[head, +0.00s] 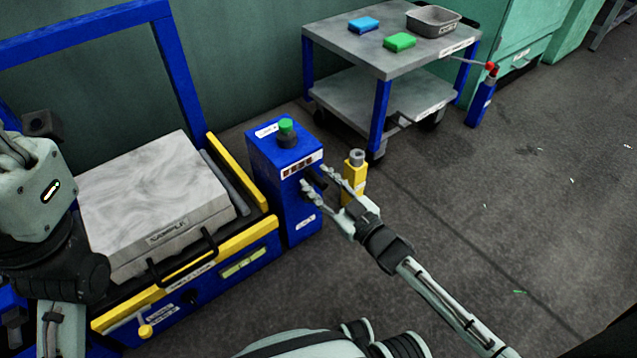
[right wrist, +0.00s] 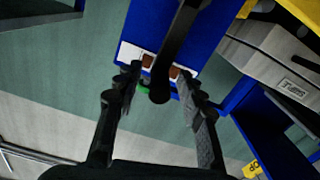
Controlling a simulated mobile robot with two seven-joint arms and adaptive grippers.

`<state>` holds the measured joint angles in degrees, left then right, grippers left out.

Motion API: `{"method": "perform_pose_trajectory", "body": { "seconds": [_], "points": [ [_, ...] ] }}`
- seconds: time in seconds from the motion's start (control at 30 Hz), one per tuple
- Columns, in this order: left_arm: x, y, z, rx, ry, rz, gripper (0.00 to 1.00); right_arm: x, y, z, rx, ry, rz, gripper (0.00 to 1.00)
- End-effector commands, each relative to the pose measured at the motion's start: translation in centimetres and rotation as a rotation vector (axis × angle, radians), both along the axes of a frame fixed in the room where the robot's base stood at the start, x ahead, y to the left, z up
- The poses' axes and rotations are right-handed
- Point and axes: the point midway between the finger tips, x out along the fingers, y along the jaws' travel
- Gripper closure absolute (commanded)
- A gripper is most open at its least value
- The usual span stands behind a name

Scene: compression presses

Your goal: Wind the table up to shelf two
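A blue box (head: 288,175) with a green button on top stands at the right end of a blue and yellow machine (head: 240,240). A dark crank handle (head: 316,178) sticks out of its side. In the right wrist view a black bar with a rounded end (right wrist: 160,92) lies in front of the blue face. My right gripper (head: 325,184) is open, its fingers either side of the bar's end; contact is unclear. A labelled panel with brown windows (right wrist: 160,66) shows behind; its reading is illegible. My left arm is at the left edge; its fingers are not visible.
A grey labelled block (head: 150,205) lies on the machine. A cart (head: 385,50) with a blue block (head: 364,25), a green block (head: 400,41) and a metal tray (head: 433,21) stands behind. A yellow post (head: 354,180) stands beside the right gripper.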

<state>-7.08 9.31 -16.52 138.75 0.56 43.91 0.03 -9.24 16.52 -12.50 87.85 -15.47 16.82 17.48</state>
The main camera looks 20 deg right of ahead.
Motion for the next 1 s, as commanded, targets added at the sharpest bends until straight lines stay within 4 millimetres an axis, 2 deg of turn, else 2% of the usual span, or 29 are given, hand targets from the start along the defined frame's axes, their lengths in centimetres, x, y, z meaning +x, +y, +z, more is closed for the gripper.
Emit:
{"method": "perform_pose_trajectory", "body": {
  "seconds": [0.3, 0.63, 1.0],
  "points": [
    [0.02, -0.01, 0.11, 0.002, -0.004, 0.001, 1.0, 0.36, 0.13, 0.02, 0.0, 0.001, 0.0, 0.61],
    [0.02, -0.01, 0.11, 0.002, -0.003, 0.001, 1.0, 0.34, 0.12, 0.01, 0.0, 0.001, 0.0, 1.0],
    [0.01, -0.02, 0.14, 0.002, -0.003, 0.001, 1.0, 0.33, 0.1, 0.01, 0.002, 0.002, 0.0, 1.0]
  ]
}}
